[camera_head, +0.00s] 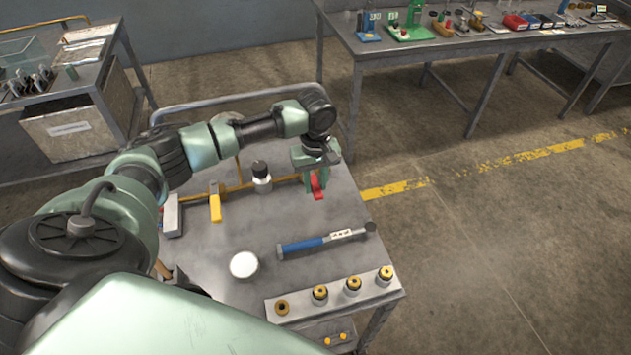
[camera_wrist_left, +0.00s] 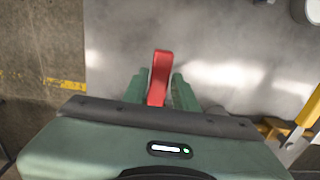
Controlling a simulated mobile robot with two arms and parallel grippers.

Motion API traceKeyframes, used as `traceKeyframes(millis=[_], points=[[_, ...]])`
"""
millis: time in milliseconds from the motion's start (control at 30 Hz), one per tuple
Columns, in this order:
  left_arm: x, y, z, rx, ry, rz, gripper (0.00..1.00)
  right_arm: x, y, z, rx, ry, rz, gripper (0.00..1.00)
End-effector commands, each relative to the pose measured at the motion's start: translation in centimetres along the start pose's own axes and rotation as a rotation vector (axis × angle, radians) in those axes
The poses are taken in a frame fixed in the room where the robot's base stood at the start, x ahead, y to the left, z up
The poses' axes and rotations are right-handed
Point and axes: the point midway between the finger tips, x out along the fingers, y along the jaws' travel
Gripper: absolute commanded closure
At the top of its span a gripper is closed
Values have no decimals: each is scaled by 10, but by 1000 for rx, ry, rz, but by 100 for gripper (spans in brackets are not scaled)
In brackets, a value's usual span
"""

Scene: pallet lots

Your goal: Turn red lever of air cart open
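The red lever (camera_head: 317,187) is at the far right part of the grey air cart (camera_head: 215,285), by the yellow pipe. In the left wrist view the red lever (camera_wrist_left: 160,72) stands between the two green fingers of my left gripper (camera_wrist_left: 160,88), its tip reaching past them. The fingers lie close along both sides of it, with hardly any gap. In the head view my left gripper (camera_head: 316,180) points down over the lever and hides its base. My right gripper is not in view.
A workbench (camera_head: 400,43) stands behind; floor to the right is free.

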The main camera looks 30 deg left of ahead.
Motion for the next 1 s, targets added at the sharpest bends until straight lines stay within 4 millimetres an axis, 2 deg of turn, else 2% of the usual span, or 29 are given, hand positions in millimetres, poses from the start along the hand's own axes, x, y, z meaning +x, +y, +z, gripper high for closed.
traceKeyframes(millis=[33, 67, 100, 1000], points=[[0, 0, 0, 0, 0, 0, 90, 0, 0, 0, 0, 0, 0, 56], [0, 0, 0, 0, 0, 0, 98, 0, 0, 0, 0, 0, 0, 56], [0, 0, 0, 0, 0, 0, 100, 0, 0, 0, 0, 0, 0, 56], [-1, 0, -1, -1, 2, 0, 100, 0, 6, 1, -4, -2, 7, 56]])
